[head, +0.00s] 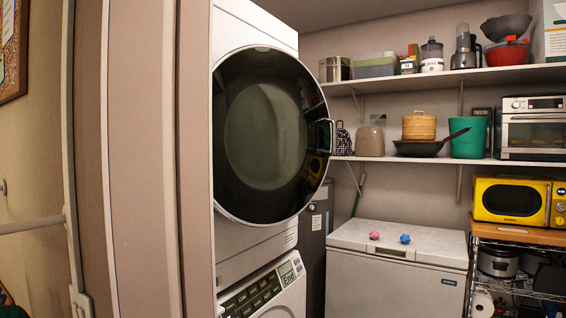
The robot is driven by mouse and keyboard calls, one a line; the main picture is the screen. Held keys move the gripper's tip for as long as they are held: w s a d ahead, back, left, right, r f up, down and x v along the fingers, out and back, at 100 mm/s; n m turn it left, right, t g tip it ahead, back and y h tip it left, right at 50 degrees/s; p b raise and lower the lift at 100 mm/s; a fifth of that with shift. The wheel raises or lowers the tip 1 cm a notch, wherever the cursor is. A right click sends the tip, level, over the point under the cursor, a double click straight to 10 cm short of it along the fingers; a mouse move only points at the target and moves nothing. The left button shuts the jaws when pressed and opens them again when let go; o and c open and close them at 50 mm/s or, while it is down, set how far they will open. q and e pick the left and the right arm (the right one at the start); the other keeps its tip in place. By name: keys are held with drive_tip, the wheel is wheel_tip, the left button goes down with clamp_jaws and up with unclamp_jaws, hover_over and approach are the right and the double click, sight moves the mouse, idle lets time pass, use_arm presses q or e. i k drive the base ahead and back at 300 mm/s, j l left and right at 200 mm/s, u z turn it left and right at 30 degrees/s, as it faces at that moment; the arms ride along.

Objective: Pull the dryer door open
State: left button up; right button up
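The dryer door (262,135) is a large round dark glass door on the upper white machine. It appears shut against the dryer front (255,22). A thin curved handle (331,136) sits on the door's right edge. Below the dryer is a white washer (268,292) with a lit display and buttons, partly cut off by the lower frame edge. Neither of my grippers shows in the head view, so nothing is seen touching the door or its handle.
A tall door frame (140,160) stands close on the left. A white chest freezer (395,285) with a pink and a blue item on its lid stands to the right. Loaded shelves (440,77) and a yellow microwave (515,201) on a rack are further right.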

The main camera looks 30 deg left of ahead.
sight(274, 132)
drive_tip(key=i+l+u, duration=0.15)
drive_tip(key=i, duration=0.5)
drive_tip(key=i+l+u, duration=0.15)
drive_tip(key=i, duration=0.55)
